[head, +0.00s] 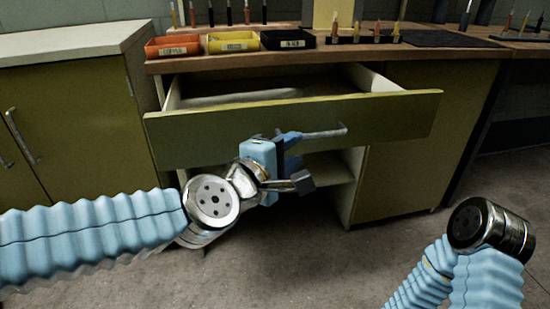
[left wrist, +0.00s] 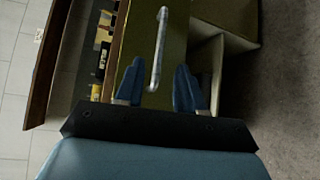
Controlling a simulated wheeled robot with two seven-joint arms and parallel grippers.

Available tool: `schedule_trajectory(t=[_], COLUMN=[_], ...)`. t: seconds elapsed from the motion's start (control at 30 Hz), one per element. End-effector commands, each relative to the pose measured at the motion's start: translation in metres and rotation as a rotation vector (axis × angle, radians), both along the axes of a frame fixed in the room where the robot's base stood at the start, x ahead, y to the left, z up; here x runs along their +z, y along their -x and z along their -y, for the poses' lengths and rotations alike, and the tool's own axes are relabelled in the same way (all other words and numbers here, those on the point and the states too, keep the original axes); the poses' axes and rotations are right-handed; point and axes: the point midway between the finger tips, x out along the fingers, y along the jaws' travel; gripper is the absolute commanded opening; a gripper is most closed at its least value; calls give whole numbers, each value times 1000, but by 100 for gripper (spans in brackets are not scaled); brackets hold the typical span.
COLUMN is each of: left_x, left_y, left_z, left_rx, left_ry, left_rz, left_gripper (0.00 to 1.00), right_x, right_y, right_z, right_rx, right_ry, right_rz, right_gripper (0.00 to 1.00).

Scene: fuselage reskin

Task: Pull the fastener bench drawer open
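The fastener bench drawer (head: 390,118) is olive green and stands pulled out from the bench, its inside showing behind the front panel. Its grey bar handle (head: 325,133) runs across the middle of the front; it also shows in the left wrist view (left wrist: 160,42). My left gripper (head: 293,160) is at the left part of the handle, in front of the drawer. In the left wrist view its two blue fingers (left wrist: 158,90) stand apart, with the handle's near end between them and gaps visible on both sides. My right gripper is outside the frames; only my right arm shows.
The wooden bench top (head: 430,57) carries an orange bin (head: 172,46), a yellow bin (head: 233,42), a black bin (head: 288,40) and a rack of several tools. A green cabinet (head: 75,110) stands at left. Open shelving lies under the drawer. The floor in front is clear.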

Motion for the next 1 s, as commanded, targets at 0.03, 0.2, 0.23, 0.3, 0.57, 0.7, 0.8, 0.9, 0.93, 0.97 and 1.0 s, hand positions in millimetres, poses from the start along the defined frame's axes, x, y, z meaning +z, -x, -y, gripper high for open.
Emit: schedule_trajectory(t=[0.03,0.2,0.23,0.3,0.57,0.7,0.8,0.9,0.93,0.97,1.0], left_x=[5,8,9,9,8,7,-6,-42,-58,-76,-103], left_y=[11,38,41,46,51,50,40,19,10,2,-7], left_z=[-6,-21,-22,-25,-26,-26,-27,-29,-30,-32,-35], left_rx=[2,2,2,1,0,0,1,-5,-10,-18,-36], left_ry=[2,0,0,0,0,-3,-46,-159,-208,-261,-335], left_rz=[3,2,2,1,-1,-3,-20,-70,-90,-114,-147], left_gripper=[38,38,38,38,38,38,38,38,38,38,38], right_x=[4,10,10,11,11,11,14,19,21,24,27], right_y=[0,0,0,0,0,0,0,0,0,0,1], right_z=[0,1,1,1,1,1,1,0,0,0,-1], right_rx=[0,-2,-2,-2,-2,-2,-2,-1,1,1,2], right_ry=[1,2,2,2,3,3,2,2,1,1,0], right_rz=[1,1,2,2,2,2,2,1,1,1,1], right_gripper=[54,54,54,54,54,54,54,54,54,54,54])
